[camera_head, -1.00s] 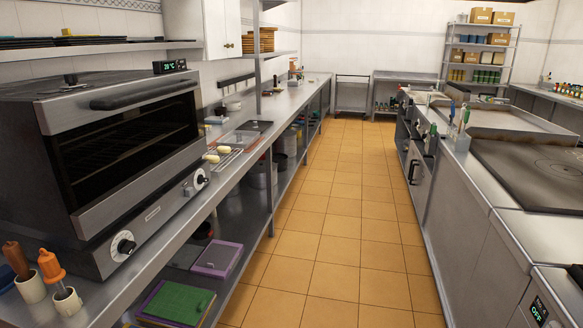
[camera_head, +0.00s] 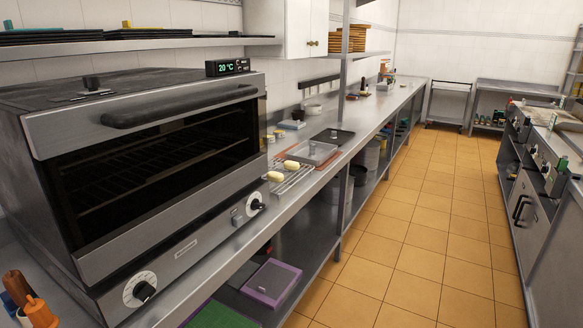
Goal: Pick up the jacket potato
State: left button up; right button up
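Two small pale yellow oblong items that look like potatoes lie by a slatted rack (camera_head: 293,181) on the steel counter, just right of the oven. One potato-like item (camera_head: 275,176) is nearer and the other (camera_head: 291,165) is a little farther back. They are small in the picture, and I cannot tell which one is the jacket potato. Neither of my grippers shows in the head view.
A large oven (camera_head: 150,150) with its door shut fills the left. A shallow steel tray (camera_head: 312,151) and a dark tray (camera_head: 334,136) lie behind the rack. A purple board (camera_head: 272,281) lies on the lower shelf. The tiled aisle (camera_head: 400,240) is clear.

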aim_at(293, 166)
jog(key=u, duration=0.5)
jog(key=i+l+u, duration=0.15)
jog(key=u, duration=0.25)
jog(key=i+l+u, duration=0.15)
jog(key=u, duration=0.25)
jog(key=l+u, duration=0.4)
jog(key=i, duration=0.05)
